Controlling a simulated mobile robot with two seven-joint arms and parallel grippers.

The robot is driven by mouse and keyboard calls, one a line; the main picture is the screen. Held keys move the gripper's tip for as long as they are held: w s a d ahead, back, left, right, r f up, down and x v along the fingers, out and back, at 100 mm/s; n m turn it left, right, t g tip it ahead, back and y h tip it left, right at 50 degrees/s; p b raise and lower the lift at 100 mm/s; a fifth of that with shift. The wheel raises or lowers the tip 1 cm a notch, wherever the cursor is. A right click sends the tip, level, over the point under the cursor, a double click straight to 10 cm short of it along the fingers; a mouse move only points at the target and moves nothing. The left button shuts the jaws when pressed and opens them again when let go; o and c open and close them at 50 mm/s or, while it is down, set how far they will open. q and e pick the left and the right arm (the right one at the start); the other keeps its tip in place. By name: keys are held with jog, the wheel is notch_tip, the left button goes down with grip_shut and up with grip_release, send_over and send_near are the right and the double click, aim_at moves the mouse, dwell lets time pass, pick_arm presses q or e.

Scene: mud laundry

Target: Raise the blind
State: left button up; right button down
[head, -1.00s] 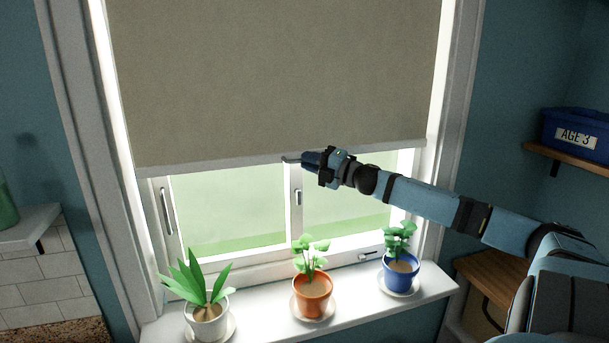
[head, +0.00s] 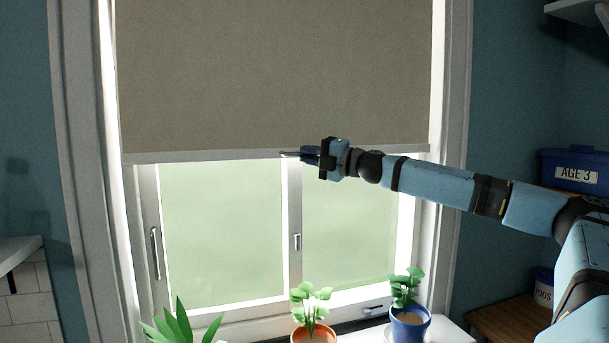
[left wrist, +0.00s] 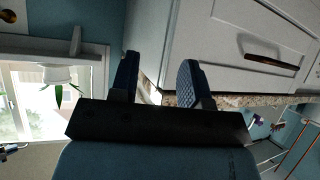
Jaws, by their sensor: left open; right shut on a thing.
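The beige roller blind (head: 270,75) hangs over the upper part of the window (head: 225,235) in the head view. Its pale bottom bar (head: 205,155) sits around the middle of the picture. My right gripper (head: 302,155) reaches in from the right and is shut on the bar near its middle, at a small tab there. The exact grip is partly hidden by the fingers. My left gripper (left wrist: 158,80) shows in the left wrist view, open and empty, with its fingers apart near a white cabinet (left wrist: 235,45). It is not in the head view.
Potted plants stand on the sill below the blind: a blue pot (head: 409,325), an orange pot (head: 314,335) and a leafy plant (head: 180,325) at left.

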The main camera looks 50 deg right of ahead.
jog(key=shift+r+p, duration=3.1)
jog(key=shift+r, duration=0.7)
jog(key=c, duration=1.2)
grip_release()
jog(key=shift+o, duration=0.2)
jog(key=b+v, duration=1)
jog(key=v, duration=0.4)
